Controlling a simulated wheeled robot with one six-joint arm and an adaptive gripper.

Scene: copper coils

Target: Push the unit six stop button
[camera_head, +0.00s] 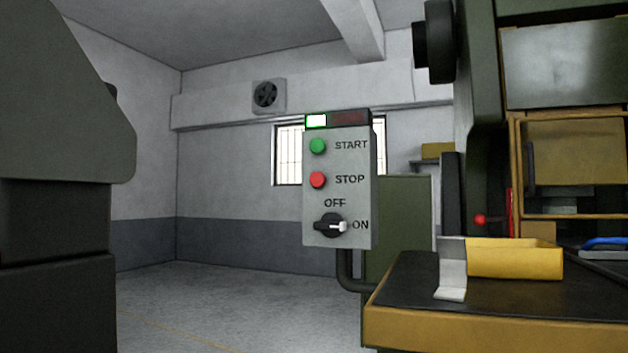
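A grey control box (355,205) stands near the middle of the head view on a bent dark pipe. Its red round stop button (317,180) sits left of the word STOP. A green start button (318,146) is above it, beside the word START. A black rotary knob (331,225) is below, its white mark pointing toward ON. The lamp at the top left (316,121) glows green; the red lamp (349,118) beside it looks dark. No unit number shows on the box. My gripper is not in view.
A yellow-edged bench (490,330) with a dark top is at the lower right, holding a yellow bin (515,259) and a metal bracket (452,270). A large green machine (487,100) stands behind it. Open floor (240,300) lies left of the box.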

